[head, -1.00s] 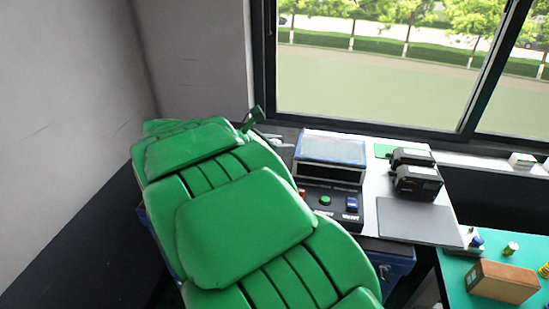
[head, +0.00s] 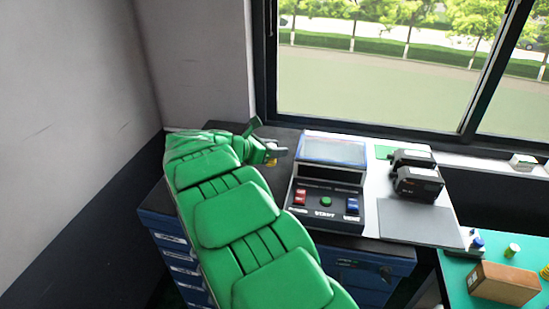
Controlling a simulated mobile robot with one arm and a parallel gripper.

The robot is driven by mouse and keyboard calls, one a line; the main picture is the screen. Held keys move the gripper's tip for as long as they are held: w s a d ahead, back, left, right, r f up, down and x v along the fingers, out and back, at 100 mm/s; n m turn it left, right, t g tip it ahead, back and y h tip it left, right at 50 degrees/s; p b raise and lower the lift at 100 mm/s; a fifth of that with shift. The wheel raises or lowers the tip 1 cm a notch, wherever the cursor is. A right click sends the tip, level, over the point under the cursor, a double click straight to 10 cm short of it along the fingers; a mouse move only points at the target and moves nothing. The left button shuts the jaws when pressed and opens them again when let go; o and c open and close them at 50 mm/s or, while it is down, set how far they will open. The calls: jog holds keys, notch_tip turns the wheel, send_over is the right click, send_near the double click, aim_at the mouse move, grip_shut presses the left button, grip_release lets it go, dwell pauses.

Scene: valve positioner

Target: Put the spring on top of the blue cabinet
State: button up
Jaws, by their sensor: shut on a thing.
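The blue cabinet (head: 178,248) stands below the window with drawers on its front and a dark top. My green arm reaches over it from the front. My gripper (head: 270,151) is above or at the cabinet's dark top, left of the control box. It is shut on a small yellowish piece, seemingly the spring (head: 271,162), of which only a little shows at the fingertips. Whether that piece touches the top I cannot tell. My arm hides much of the cabinet's left half.
A control box (head: 326,190) with coloured buttons stands right of my gripper. Two black devices (head: 416,178) and a grey plate (head: 415,219) lie farther right. A green table (head: 470,262) at right holds a cardboard box (head: 503,284), a small green cylinder (head: 512,251) and a yellow object (head: 545,270).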

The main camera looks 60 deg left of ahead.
jog(key=shift+w+a+f, duration=0.15)
jog(key=shift+a+f, duration=0.25)
jog(key=shift+f, duration=1.65)
jog(key=o, duration=1.1)
jog(key=shift+f, duration=0.15)
jog(key=v, duration=1.2)
